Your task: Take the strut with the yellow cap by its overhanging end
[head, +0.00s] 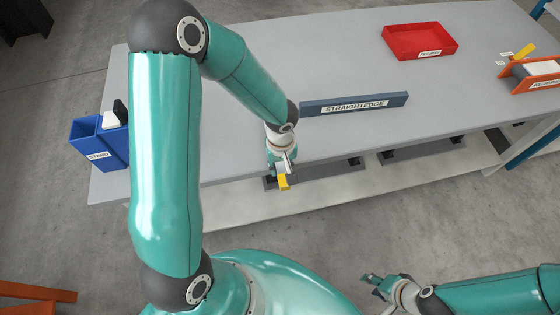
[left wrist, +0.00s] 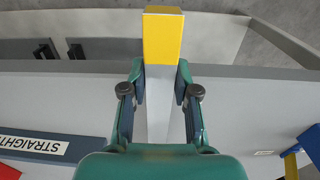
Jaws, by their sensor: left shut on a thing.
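The strut (left wrist: 158,110) is a pale grey bar with a yellow cap (left wrist: 163,40) on its end. In the head view the yellow cap (head: 284,183) sticks out past the bench's front edge. My left gripper (head: 281,165) is at that overhanging end. In the left wrist view its two fingers (left wrist: 160,85) are on either side of the grey bar, just behind the cap, shut on it. The rest of the strut is hidden by my gripper and arm. My right gripper (head: 373,284) is off the bench at the lower right, empty, its fingers apart.
On the grey bench (head: 240,150) a blue straightedge (head: 353,104) lies right of my left gripper. A red tray (head: 419,41) and an orange roller stand (head: 530,74) are further right. A blue bin (head: 98,142) is at the left end. A lower shelf (head: 330,190) runs below.

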